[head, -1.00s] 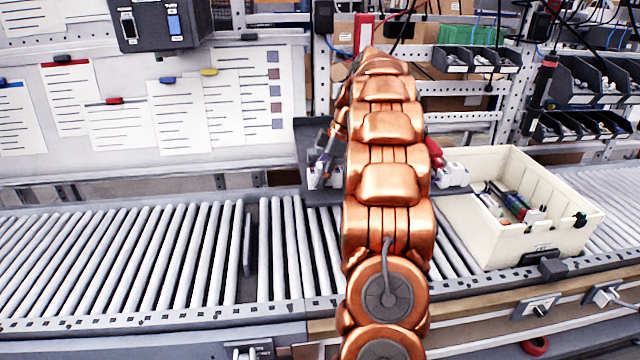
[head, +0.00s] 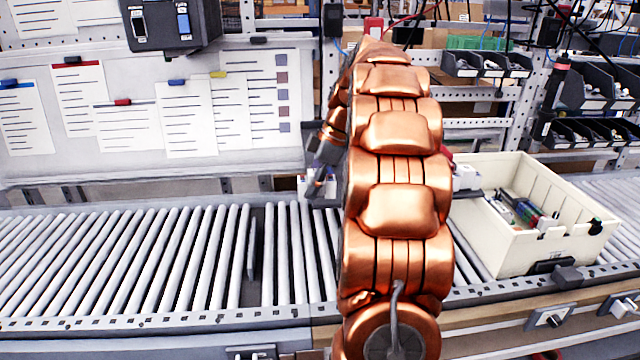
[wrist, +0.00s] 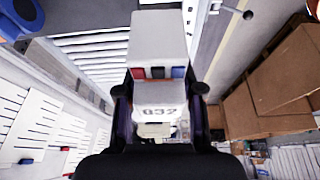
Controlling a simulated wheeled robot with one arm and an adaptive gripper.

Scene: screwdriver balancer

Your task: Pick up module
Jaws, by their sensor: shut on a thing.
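The module is a white block with red, dark and blue patches and the marking "G32"; it fills the middle of the wrist view (wrist: 158,45). My gripper (wrist: 160,100) has one dark finger on each side of it and is shut on it. In the head view my gripper (head: 323,160) shows just left of my copper arm, over the back of the roller conveyor. A small white part of the module (head: 308,185) shows below it there. My arm hides much of the area behind it.
A cream bin (head: 520,247) with several parts inside stands on the conveyor (head: 130,260) at the right. A white item (head: 467,178) shows between my arm and the bin. Left rollers are clear. A paper-covered board (head: 180,120) stands behind.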

